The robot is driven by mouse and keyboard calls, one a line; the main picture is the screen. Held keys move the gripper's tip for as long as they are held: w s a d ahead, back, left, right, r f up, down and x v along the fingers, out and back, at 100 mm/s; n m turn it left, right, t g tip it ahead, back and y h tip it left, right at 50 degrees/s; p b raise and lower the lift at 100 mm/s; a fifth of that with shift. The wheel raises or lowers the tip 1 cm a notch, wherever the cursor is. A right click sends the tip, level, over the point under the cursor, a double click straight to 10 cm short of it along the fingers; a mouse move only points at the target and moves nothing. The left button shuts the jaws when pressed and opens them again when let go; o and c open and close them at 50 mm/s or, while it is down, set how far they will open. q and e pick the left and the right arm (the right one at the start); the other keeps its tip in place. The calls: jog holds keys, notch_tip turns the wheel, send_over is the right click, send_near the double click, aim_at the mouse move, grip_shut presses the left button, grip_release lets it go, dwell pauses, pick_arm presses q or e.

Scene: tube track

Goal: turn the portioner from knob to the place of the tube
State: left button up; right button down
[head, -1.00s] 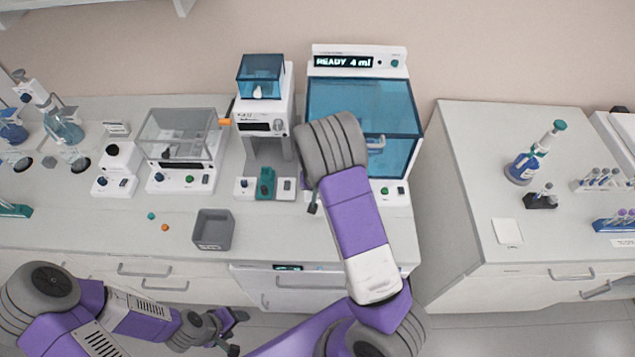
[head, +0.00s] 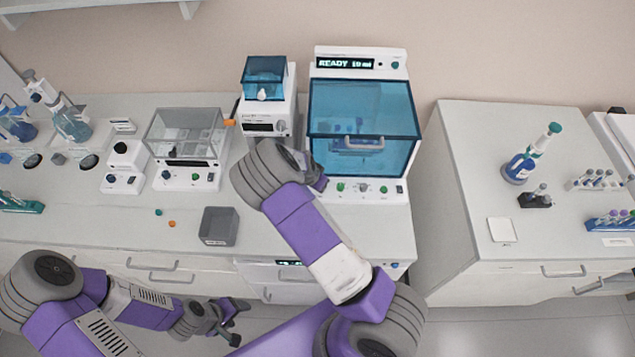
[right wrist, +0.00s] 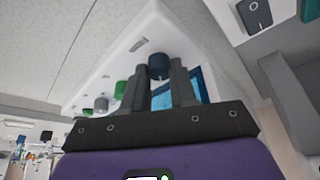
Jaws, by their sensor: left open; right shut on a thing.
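The portioner is the white machine with a blue see-through front (head: 363,105) in the head view; its display (head: 346,64) appears to read READY 10 ml. In the right wrist view, my right gripper (right wrist: 160,72) is shut on a dark blue knob (right wrist: 158,62) on the white front panel. In the head view my right gripper (head: 318,182) is partly hidden by its own wrist at the panel's left end, and the knob is hidden there. My left gripper (head: 234,322) is open and empty, low in front of the drawers. Small tubes inside are too faint to tell apart.
A grey bin (head: 219,226) sits near the front edge. On the right bench are tube racks (head: 612,220) and a blue bottle dispenser (head: 519,168).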

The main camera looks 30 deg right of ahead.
dwell(0.4)
jog(key=c, duration=0.9)
grip_release()
jog(key=v, duration=0.7)
jog(key=shift+r, duration=0.3)
